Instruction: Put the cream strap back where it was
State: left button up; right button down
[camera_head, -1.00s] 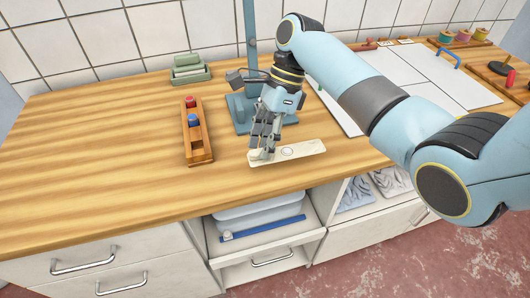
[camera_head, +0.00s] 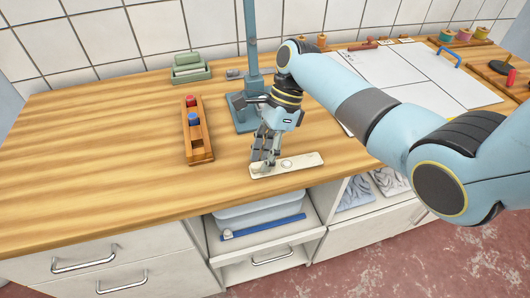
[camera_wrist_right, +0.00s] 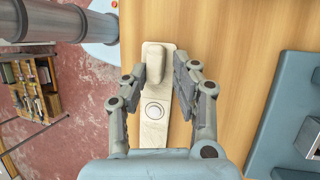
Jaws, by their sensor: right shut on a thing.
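The cream strap (camera_head: 302,164) is a long flat piece near the front edge of the wooden table, with a round ring mark on it. In the right wrist view the strap (camera_wrist_right: 154,128) also shows a raised cream block (camera_wrist_right: 155,62) towards its far end. My right gripper (camera_head: 264,164) is over the strap's left end in the head view. Its fingers (camera_wrist_right: 160,78) are shut on the raised block. I cannot tell whether the strap touches the table. My left gripper is not in view.
A wooden rack (camera_head: 199,145) with red and blue knobs stands left of the strap. A blue post on a base (camera_head: 243,118) stands behind my gripper. White panels (camera_head: 455,85) lie at the right. The table's left side is clear. An open shelf (camera_head: 290,237) lies below the front edge.

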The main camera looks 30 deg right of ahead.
jog(key=c, duration=1)
grip_release()
jog(key=shift+r, duration=0.1)
jog(key=shift+r, duration=0.3)
jog(key=v, duration=1.2)
jog(key=shift+r+b, duration=0.25)
jog(key=shift+b, duration=0.05)
